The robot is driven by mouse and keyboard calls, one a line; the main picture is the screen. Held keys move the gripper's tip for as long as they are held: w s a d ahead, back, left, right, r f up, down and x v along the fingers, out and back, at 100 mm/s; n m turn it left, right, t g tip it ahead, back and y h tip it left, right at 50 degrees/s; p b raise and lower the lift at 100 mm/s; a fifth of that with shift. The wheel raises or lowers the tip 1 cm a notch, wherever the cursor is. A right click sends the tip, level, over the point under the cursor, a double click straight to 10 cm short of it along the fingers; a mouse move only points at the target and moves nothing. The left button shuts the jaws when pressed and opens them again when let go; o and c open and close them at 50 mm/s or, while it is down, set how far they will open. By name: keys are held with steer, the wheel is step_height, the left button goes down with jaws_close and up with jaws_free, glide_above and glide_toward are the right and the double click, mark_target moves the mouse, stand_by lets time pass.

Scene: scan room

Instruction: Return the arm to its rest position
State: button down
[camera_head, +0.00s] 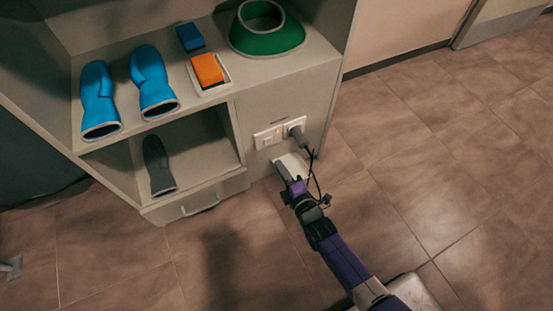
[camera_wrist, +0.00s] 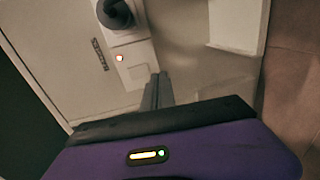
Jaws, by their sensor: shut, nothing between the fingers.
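My gripper (camera_head: 291,180) is at the end of my purple and black arm, low in front of the cabinet's side panel. It is shut and empty. I cannot tell whether the fingers touch the panel.
The cabinet (camera_head: 280,92) holds blue gloves (camera_head: 153,82), a green collar-like item (camera_head: 266,38), an orange block (camera_head: 207,70) and a blue block (camera_head: 190,37). A dark glove (camera_head: 158,165) lies in the lower compartment. The tiled floor (camera_head: 440,150) on the right is clear.

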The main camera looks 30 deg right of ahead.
steer(key=s+p, duration=0.1)
steer(key=s, duration=0.7)
steer(key=shift+f+p, duration=0.4)
steer(key=shift+f, duration=0.05)
steer(key=shift+a, duration=0.1)
